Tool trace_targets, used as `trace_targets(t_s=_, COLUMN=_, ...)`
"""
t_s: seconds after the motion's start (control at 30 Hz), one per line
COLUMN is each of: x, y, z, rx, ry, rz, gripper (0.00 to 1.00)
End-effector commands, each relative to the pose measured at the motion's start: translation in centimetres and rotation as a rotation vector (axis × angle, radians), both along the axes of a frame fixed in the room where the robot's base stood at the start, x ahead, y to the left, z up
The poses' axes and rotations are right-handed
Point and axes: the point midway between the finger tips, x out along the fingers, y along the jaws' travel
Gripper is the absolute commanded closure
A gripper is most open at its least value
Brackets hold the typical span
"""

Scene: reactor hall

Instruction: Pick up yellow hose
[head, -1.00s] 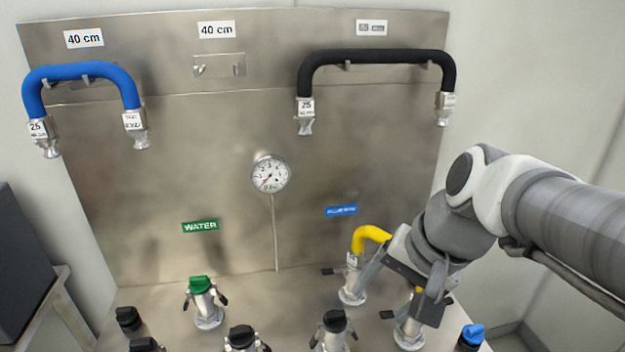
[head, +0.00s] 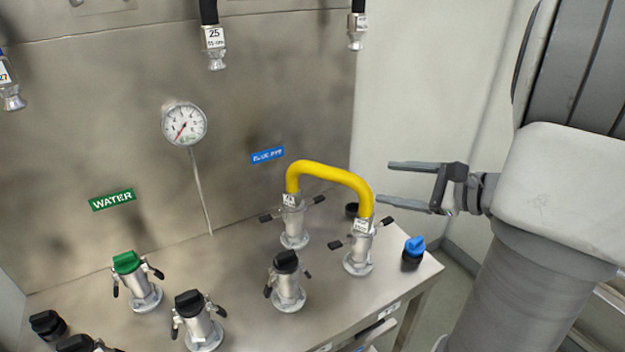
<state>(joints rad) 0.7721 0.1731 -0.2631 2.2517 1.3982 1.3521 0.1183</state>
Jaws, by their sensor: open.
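The yellow hose (head: 330,172) is a short arch in the head view, right of centre. Its two labelled metal ends sit on two upright pipe fittings, the back one (head: 294,228) and the front one (head: 359,252), on the steel bench. My gripper (head: 389,181) is open and empty, to the right of the hose. Its two fingers point left toward the hose's right bend, one above the other in the picture. The fingertips appear close to the bend; I cannot tell the gap in depth.
Capped fittings stand on the bench (head: 240,270): a green one (head: 137,282), black ones (head: 287,282) (head: 198,320) and a blue cap (head: 414,248) near the right edge. A gauge (head: 184,124) is on the back panel. Black hose ends (head: 214,45) hang above.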

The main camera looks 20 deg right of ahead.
Motion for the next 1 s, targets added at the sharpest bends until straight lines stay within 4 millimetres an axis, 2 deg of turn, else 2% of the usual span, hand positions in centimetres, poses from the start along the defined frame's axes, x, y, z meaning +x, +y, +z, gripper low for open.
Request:
trace_targets(t_s=0.5, x=8.4, y=5.0, z=-3.3, rx=0.001, ry=0.003, rz=0.006, gripper=0.26)
trace_targets(t_s=0.77, x=10.1, y=5.9, z=-3.8, rx=-0.001, ry=0.002, rz=0.005, gripper=0.26)
trace_targets(t_s=1.0, x=13.0, y=7.5, z=-4.5, rx=0.0, ry=0.002, rz=0.006, gripper=0.26)
